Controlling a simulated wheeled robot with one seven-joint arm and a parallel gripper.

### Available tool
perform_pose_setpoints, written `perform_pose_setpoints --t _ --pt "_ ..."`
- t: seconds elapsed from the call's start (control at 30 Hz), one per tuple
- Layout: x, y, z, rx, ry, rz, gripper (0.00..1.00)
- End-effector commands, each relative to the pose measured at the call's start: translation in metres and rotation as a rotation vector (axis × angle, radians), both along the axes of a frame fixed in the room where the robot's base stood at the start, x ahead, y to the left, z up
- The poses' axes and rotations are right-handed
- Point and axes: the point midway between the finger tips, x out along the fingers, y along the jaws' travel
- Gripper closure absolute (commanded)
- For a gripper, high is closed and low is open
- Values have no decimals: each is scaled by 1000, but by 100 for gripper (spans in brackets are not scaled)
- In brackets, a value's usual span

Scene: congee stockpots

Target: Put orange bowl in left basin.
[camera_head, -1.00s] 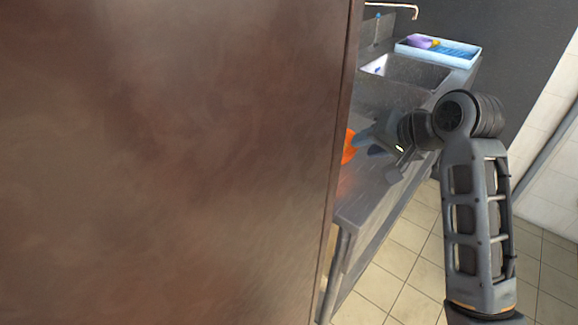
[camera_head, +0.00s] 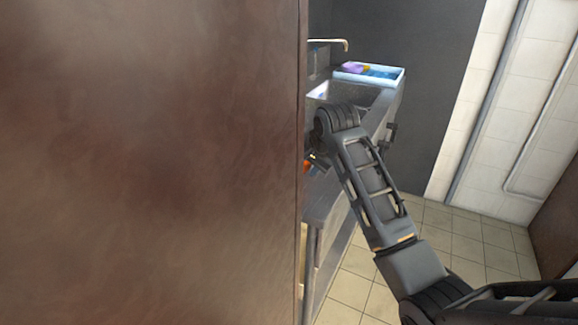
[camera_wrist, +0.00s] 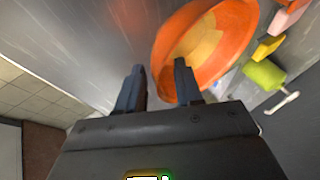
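The orange bowl (camera_wrist: 238,38) fills the upper middle of the wrist view, tilted, its paler inside showing. My gripper (camera_wrist: 158,78) is open, fingers apart. The right finger overlaps the bowl and the left finger lies outside its left edge; I cannot tell whether they touch it. In the head view only a sliver of the bowl (camera_head: 307,169) shows on the steel counter, and my gripper is mostly hidden behind my arm and a brown panel. One sink basin (camera_head: 345,94) shows beyond; I cannot tell whether it is the left one.
The brown panel (camera_head: 150,160) blocks the left half of the head view. A faucet (camera_head: 330,42) and a light blue tray (camera_head: 388,78) with colored items are at the back. Yellow, green and pink items (camera_wrist: 265,72) lie right of the bowl. Tiled floor (camera_head: 440,235) is open at right.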

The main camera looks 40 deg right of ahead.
Motion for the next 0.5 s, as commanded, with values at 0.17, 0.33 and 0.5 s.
perform_pose_setpoints --t 0.17,0.33,0.5 --pt "5 -2 -8 -1 0 0 64" --pt "5 -2 -8 -1 -1 0 64" --pt "5 -2 -8 -1 -1 1 80"
